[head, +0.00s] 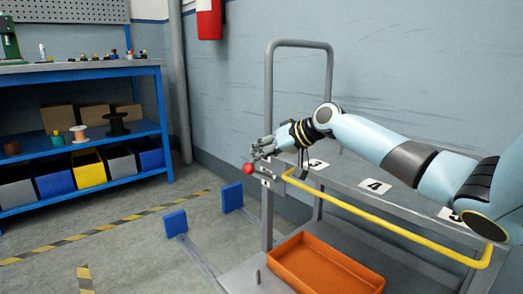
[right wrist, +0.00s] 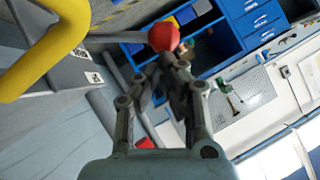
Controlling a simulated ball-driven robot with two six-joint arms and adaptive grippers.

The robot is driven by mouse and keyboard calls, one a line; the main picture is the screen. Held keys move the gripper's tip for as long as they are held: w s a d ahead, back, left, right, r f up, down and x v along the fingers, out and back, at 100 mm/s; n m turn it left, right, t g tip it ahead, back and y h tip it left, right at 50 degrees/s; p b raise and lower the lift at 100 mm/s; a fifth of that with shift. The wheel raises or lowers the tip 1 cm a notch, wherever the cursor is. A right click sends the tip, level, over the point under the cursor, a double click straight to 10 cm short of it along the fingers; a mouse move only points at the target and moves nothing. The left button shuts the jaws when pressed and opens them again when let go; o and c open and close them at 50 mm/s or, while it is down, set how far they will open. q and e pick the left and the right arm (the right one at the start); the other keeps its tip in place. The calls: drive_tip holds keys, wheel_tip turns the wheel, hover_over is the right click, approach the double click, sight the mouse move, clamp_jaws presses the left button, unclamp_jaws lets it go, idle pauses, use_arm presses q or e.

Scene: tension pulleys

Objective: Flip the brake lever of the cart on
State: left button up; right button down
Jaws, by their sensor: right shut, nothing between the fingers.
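The cart (head: 270,100) is a grey metal frame with a tall loop at its left end. Its brake lever has a red ball knob (head: 248,168) at the left end of the cart's upper deck. In the right wrist view the red knob (right wrist: 163,37) sits just beyond the fingertips, on a grey bar. My right gripper (head: 262,149) is shut and empty, close above and slightly right of the knob in the head view. Its closed fingers (right wrist: 173,62) point toward the knob; whether they touch it I cannot tell. My left gripper is not in view.
A yellow rail (head: 390,224) runs along the cart's near side, above an orange tray (head: 320,265) on the lower deck. Blue floor stops (head: 175,222) stand left of the cart. A blue workbench (head: 80,68) with bins is at the left; open floor lies between.

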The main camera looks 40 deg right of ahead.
sight(248, 165)
drive_tip(key=a+f+n+h+p, duration=0.1)
drive_tip(key=p, duration=0.1)
drive_tip(key=a+f+n+h+p, duration=0.1)
drive_tip(key=a+p, duration=0.1)
drive_tip(key=shift+s+a+f+h, duration=0.1)
drive_tip(key=shift+a+h, duration=0.05)
drive_tip(key=shift+h, duration=0.25)
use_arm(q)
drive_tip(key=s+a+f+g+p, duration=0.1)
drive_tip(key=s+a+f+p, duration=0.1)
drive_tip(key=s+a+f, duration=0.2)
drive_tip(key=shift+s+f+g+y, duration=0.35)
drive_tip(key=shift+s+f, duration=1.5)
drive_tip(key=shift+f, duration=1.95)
use_arm(e)
wheel_tip(248, 165, down, 8)
drive_tip(key=a+n+h, duration=0.2)
drive_tip(key=h, duration=0.1)
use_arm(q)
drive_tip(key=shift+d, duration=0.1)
use_arm(e)
drive_tip(key=shift+s+f, duration=0.1)
use_arm(q)
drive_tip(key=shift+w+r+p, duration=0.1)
drive_tip(key=shift+p, duration=0.2)
